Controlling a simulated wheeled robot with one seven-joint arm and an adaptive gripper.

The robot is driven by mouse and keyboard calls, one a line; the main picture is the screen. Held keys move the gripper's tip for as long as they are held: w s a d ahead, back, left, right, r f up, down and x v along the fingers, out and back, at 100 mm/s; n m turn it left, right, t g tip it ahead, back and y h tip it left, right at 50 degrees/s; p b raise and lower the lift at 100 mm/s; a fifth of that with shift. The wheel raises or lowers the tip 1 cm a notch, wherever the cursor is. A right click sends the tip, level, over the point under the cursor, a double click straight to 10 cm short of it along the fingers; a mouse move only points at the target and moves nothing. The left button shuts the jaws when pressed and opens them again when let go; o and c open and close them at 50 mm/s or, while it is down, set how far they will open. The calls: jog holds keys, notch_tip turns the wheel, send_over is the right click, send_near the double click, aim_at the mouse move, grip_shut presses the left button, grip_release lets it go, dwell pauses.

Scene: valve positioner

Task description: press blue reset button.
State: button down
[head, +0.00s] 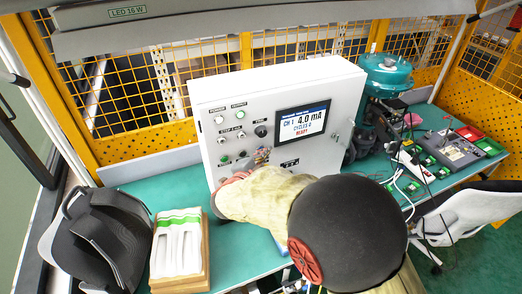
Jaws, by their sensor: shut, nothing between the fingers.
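The white control box (213,105) stands on the green bench, its front panel facing me. Its screen (303,121) reads CH 1, 4.0 mA and READY. A green button (224,159) and a dark knob (242,154) are low on the panel. I cannot make out a blue button; my arm covers part of the lower panel.
A teal valve actuator (387,75) stands right of the box. Tools and cables lie farther right, near a grey chair (467,222). Yellow mesh panels close off the back.

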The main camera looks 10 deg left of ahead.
jog(key=shift+s+d, duration=0.4)
jog(key=shift+s, duration=0.3)
jog(key=s+d, duration=0.1)
jog(key=s, duration=0.1)
jog(key=s+d, duration=0.1)
jog(key=s, duration=0.1)
jog(key=shift+s+d, duration=0.1)
jog(key=shift+d, duration=0.2)
dwell(0.8)
